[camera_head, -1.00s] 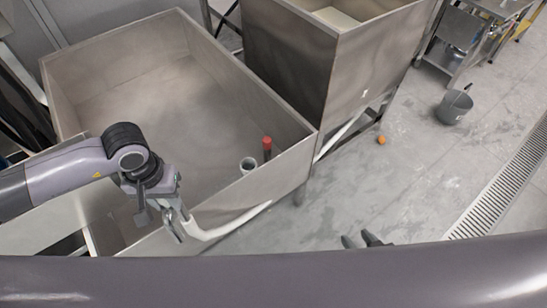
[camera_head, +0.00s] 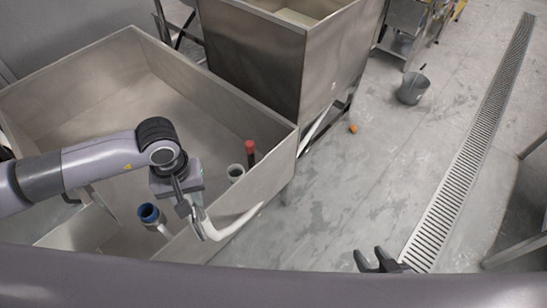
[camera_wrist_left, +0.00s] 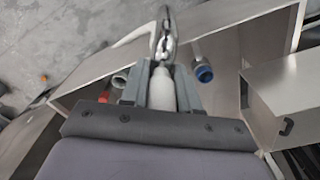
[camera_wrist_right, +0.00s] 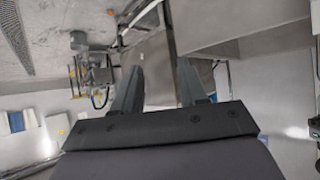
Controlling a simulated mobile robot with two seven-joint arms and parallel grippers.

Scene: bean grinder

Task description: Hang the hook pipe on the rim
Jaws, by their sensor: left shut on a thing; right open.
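The hook pipe, with a white grip and a curved chrome end, is held in my left gripper (camera_head: 188,207). In the left wrist view, the fingers close on its white part (camera_wrist_left: 163,88) and the chrome end (camera_wrist_left: 163,38) extends beyond them. The rim (camera_head: 278,154) belongs to the large steel basin. The held pipe is near the basin's front wall; I cannot tell whether it touches the rim. A white curved pipe runs beside that wall, and its link to the held piece is unclear. My right gripper (camera_head: 377,260) is open and empty over the floor.
Inside the basin are a blue-ended pipe (camera_head: 149,212), a grey pipe end (camera_head: 235,172) and a red-topped rod (camera_head: 250,152). A second steel basin (camera_head: 265,55) stands behind. A grey bucket (camera_head: 412,88) and small orange object (camera_head: 353,128) are on the floor, which is mostly clear.

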